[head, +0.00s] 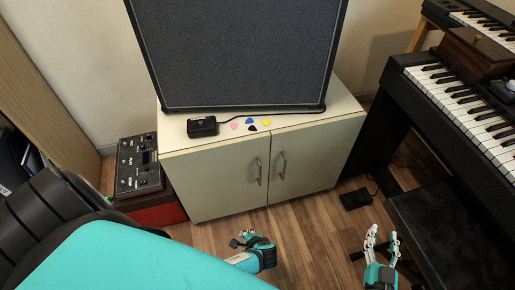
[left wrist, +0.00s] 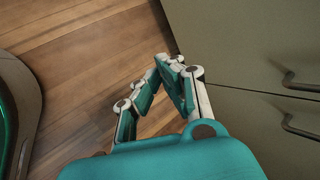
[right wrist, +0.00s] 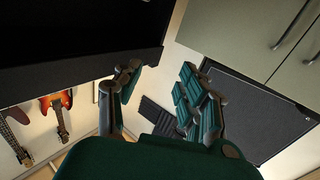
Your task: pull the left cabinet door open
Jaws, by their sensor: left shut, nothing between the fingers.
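The left cabinet door (head: 213,182) is a pale grey-green panel, closed flush beside the right door (head: 308,160). Its curved metal handle (head: 259,171) stands near the centre seam. In the left wrist view the left door (left wrist: 235,40) and its handle (left wrist: 301,84) are at the right. My left gripper (head: 238,241) is shut and empty, low in front of the cabinet, apart from the handle; its fingertips also show in the left wrist view (left wrist: 172,65). My right gripper (head: 383,240) is open and empty above the floor, right of the cabinet.
A large dark speaker (head: 240,55), a small black box (head: 202,126) and several coloured picks stand on the cabinet. A mixer (head: 138,165) on a red case is left. A piano (head: 470,110), bench (head: 440,225) and pedal (head: 356,199) are right. Wood floor (head: 305,235) in front is mostly clear.

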